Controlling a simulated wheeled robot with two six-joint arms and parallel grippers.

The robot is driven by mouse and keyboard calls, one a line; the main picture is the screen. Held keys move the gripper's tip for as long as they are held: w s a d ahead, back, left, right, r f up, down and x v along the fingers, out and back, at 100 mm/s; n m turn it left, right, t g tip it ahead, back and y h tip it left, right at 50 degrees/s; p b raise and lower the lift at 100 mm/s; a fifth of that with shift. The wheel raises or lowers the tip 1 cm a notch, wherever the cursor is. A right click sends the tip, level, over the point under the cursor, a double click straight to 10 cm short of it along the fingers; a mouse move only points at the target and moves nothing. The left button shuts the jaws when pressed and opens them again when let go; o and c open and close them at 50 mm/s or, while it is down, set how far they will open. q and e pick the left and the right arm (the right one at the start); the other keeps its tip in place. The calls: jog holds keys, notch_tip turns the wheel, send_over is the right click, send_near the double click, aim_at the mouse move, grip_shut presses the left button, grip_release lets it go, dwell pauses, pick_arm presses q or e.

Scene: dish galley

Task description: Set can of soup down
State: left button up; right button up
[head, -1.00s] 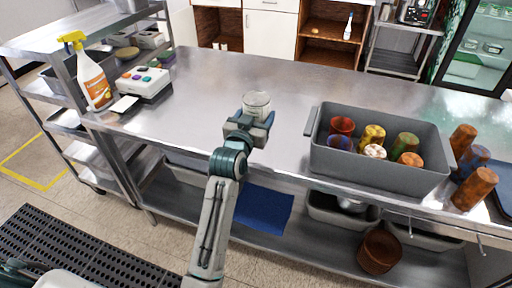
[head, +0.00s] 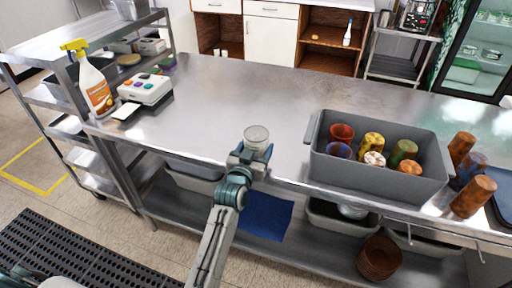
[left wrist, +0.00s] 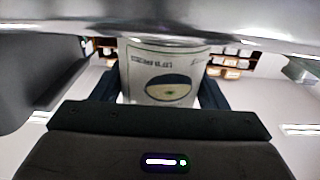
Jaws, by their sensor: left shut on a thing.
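The can of soup (head: 257,134) has a pale lid and a white label. My left gripper (head: 251,153) is shut on it near the front edge of the steel counter (head: 225,100). In the left wrist view the can (left wrist: 165,72) sits between the two dark fingers, its label printing upside down. The can's top shows in the head view; its lower part is hidden behind the gripper. I cannot tell how far its base is from the counter. My right gripper is not in view.
A grey bin (head: 375,178) with several coloured cups stands right of the can. More brown cups (head: 473,196) stand beyond it. A spray bottle (head: 92,85) and a white button box (head: 146,88) are at the left. The counter's middle is clear.

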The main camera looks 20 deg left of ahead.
pick_arm(q)
jog(key=o, duration=1.3)
jog(key=shift+r, duration=0.15)
jog(key=s+b, duration=0.2)
jog(key=s, duration=1)
jog(key=shift+a, duration=0.15)
